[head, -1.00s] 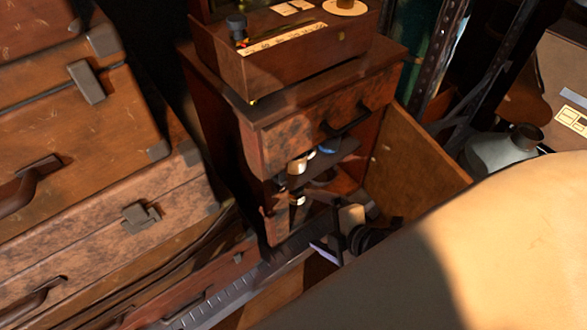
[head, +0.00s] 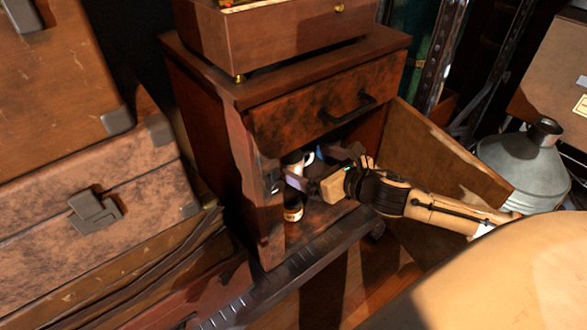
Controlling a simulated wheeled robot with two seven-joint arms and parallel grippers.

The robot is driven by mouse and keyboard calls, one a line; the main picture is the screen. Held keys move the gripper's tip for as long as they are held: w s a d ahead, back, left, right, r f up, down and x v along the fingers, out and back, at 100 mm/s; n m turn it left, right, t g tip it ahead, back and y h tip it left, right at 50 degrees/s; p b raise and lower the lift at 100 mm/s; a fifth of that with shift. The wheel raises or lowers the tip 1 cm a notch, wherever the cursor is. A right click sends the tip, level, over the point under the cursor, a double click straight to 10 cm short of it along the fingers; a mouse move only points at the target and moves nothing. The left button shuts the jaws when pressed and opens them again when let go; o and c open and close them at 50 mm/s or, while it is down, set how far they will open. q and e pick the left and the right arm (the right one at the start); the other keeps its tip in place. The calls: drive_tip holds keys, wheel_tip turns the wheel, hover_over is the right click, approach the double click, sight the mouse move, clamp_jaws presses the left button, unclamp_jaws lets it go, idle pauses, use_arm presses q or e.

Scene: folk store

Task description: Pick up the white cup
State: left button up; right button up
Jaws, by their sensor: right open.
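A small white cup-like item (head: 292,157) is partly visible on the shelf inside the open wooden cabinet (head: 207,125). A blue and white item (head: 320,151) is just right of it. My right gripper (head: 307,166) reaches in through the cabinet opening from the right, with its jaws open in front of these items. Its fingers and body hide part of the shelf. I cannot tell whether a finger touches anything. A pale-banded, dark item (head: 293,212) stands lower in the cabinet, below the gripper. My left gripper is not in view.
A drawer with a dark handle (head: 348,107) is above the opening. Stacked suitcases (head: 60,180) crowd the left. A grey metal can (head: 525,165) stands at the right.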

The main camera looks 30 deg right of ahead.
sight(295, 156)
drive_tip(key=shift+b+x, duration=1.15)
drive_tip(key=shift+x, duration=1.8)
drive_tip(key=shift+d, duration=0.1)
drive_tip(key=c, duration=1.6)
